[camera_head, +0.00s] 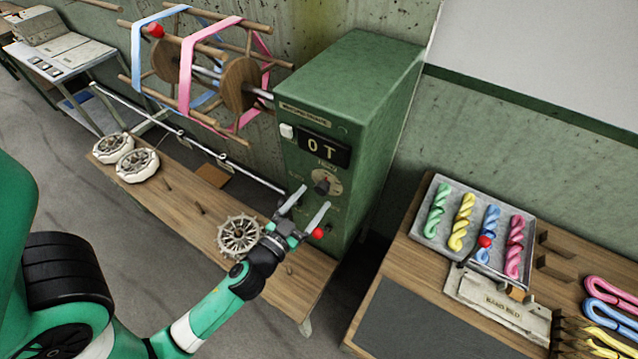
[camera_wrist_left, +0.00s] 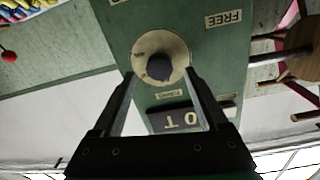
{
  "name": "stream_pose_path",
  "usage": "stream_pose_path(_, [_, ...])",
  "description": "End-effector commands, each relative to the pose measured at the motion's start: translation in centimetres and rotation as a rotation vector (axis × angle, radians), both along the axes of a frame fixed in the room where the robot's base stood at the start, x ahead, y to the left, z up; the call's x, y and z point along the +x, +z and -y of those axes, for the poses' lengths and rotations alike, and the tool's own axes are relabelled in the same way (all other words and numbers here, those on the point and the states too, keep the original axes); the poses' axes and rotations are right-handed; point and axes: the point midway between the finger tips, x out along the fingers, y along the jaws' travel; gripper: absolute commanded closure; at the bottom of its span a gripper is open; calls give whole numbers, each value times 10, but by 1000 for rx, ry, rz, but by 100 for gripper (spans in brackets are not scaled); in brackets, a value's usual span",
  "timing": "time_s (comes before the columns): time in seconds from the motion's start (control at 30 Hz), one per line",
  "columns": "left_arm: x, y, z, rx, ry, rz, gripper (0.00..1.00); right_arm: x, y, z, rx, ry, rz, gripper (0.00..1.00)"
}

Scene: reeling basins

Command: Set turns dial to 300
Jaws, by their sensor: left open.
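The turns dial is a dark knob (camera_head: 321,184) on a pale round scale, on the front of a green machine box (camera_head: 350,90). In the left wrist view the knob (camera_wrist_left: 160,67) shows upside down, just beyond and between the open fingertips (camera_wrist_left: 162,78). I cannot tell whether the fingers touch it. The right gripper is not in view.
A red-knobbed lever (camera_head: 317,233) is close beside my left gripper. A reel with pink and blue bands (camera_head: 195,65) is left of the box. A spoked wheel (camera_head: 239,236) lies on the bench below. A tray of coloured skeins (camera_head: 428,240) sits on the right table.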

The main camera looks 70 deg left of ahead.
Motion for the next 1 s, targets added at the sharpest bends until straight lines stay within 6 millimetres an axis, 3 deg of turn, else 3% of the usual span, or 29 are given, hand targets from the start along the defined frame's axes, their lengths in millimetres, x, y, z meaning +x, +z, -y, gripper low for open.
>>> stream_pose_path(0.03, [9, 6, -7, -1, 3, 1, 23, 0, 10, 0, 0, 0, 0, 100])
stream_pose_path(0.2, [27, 1, -19, 0, 1, 0, 23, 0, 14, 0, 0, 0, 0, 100])
stream_pose_path(0.53, [31, -1, -21, -1, -1, -1, 25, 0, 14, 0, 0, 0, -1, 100])
stream_pose_path(0.93, [31, -1, -21, 0, -1, 0, 97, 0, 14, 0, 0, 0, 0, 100])
stream_pose_path(1.0, [31, -1, -21, 0, -1, 0, 100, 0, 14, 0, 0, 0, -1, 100])
